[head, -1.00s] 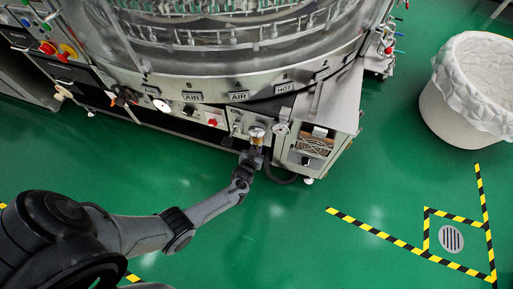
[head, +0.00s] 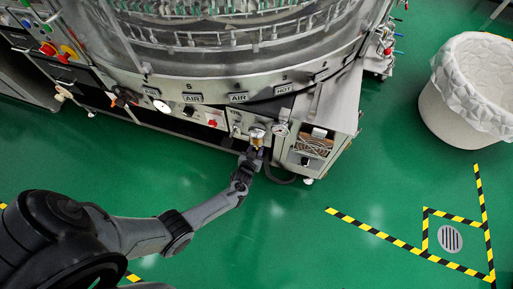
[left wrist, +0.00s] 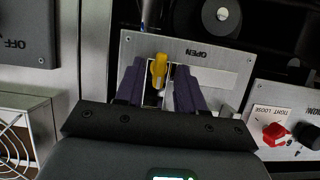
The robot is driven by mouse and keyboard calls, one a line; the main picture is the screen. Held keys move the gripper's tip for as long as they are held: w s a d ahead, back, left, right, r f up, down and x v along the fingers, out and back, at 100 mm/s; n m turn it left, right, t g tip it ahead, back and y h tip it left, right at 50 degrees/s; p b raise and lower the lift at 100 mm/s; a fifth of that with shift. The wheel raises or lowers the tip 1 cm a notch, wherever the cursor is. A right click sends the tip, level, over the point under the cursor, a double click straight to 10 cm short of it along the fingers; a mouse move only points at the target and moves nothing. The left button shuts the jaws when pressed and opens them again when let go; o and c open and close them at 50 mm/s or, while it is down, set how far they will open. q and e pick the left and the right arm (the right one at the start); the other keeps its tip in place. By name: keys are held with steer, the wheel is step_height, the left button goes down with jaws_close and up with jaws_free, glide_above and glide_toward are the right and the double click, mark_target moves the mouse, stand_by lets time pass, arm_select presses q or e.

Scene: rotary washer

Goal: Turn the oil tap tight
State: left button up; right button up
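A small yellow tap handle (left wrist: 159,70) sits on a grey panel marked OPEN, which appears upside down in the left wrist view. My left gripper (left wrist: 160,85) has its two dark fingers on either side of this handle, with narrow gaps visible beside it. The fingers look open, not closed on it. In the head view my left gripper (head: 254,154) is at the machine's front, just below a small glass-and-metal cup (head: 257,133); the yellow handle is hard to make out there. My right gripper is not in view.
A red knob (left wrist: 274,134) with a TIGHT LOOSE label is on a neighbouring panel; a red knob also shows in the head view (head: 212,123). A lined white bin (head: 462,110) stands far right. Green floor in front is clear.

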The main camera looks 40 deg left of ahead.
arm_select(q)
steer(key=p+v, duration=0.5)
steer(key=v, duration=0.5)
steer(key=shift+w, duration=0.1)
